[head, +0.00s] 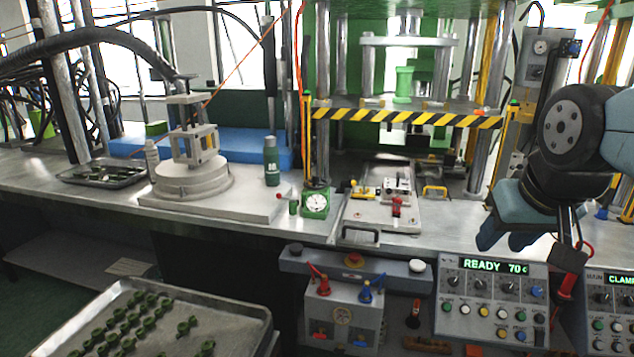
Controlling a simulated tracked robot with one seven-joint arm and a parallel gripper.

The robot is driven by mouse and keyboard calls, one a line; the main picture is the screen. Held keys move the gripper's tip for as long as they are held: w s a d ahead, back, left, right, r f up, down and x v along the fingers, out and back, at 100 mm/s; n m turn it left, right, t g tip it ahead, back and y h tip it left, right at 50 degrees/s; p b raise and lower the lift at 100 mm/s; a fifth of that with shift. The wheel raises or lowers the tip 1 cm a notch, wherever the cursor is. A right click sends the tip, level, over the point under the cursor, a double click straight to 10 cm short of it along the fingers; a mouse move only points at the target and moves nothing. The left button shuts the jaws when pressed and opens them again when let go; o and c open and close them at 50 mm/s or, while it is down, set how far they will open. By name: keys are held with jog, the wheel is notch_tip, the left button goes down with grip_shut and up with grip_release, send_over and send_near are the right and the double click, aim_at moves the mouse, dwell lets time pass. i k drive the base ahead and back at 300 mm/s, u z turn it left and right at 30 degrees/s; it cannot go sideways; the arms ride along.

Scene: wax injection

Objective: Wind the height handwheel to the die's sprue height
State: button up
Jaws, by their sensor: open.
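My gripper (505,243), teal with a dark wrist, hangs at the right in the head view. It is open with nothing seen between its fingers, above the front edge of the bench and right of the press. A small green unit with a white dial (315,204) stands at the bench's front edge, with a red knob and a short green cylinder at its left. It looks like the height handwheel, but I cannot read the dial. A pale plate (380,216) with metal blocks (397,187), perhaps the die, lies right of it. My gripper is well apart from both.
A yellow-black striped bar (400,117) crosses the press front. A control panel (490,300) reads READY 70 and stands below the gripper. A tray of green parts (225,318) lies at the lower left.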

aim_at(316, 180)
jog(key=z, duration=0.05)
jog(key=i, duration=1.35)
jog(key=u, duration=0.75)
jog(key=k, duration=0.8)
jog(key=u, duration=0.2)
jog(key=i, duration=0.9)
jog(key=z, duration=0.1)
